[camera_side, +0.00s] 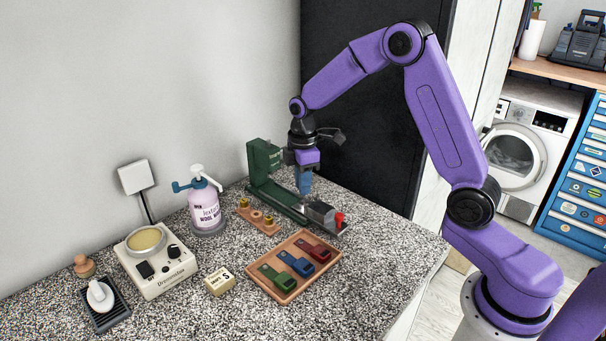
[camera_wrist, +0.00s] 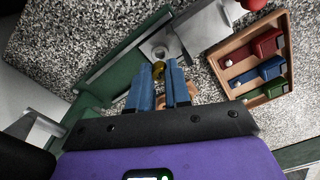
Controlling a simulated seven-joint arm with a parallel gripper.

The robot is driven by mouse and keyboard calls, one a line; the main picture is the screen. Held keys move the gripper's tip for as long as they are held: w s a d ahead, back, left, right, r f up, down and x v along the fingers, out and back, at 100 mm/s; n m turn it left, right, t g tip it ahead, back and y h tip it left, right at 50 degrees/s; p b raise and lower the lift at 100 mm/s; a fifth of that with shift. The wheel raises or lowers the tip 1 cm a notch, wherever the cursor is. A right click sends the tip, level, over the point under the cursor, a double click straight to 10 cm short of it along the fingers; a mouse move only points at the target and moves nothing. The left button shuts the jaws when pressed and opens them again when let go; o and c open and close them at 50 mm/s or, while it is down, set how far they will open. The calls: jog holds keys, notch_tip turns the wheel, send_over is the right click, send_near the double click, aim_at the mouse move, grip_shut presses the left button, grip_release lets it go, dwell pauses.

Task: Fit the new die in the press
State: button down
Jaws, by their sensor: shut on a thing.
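The green press (camera_side: 262,160) stands at the back of the counter. Its long base runs toward the front right, to a grey block (camera_side: 320,211) and a red knob (camera_side: 340,218). My gripper (camera_side: 303,192) points down over this base, left of the grey block. In the wrist view, its blue fingers (camera_wrist: 159,68) are closed around a small brass piece (camera_wrist: 158,71), mostly hidden between them. A round metal part with a hole (camera_wrist: 160,52) lies just beyond the fingertips; I cannot tell whether they touch. A wooden holder (camera_side: 250,217) with brass-coloured pieces lies left of the press.
A wooden tray (camera_side: 284,295) in front holds green (camera_side: 278,279), blue (camera_side: 296,264) and red (camera_side: 314,250) pieces. A pump bottle (camera_side: 204,208), a cream device (camera_side: 155,275) and a small box (camera_side: 219,282) stand left. The front counter is clear.

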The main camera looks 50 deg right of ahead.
jog(key=shift+f, duration=0.6)
jog(key=shift+f, duration=1.05)
dwell(1.4)
jog(key=c, duration=1)
grip_release()
notch_tip(320, 180, up, 17)
jog(key=shift+r, duration=0.2)
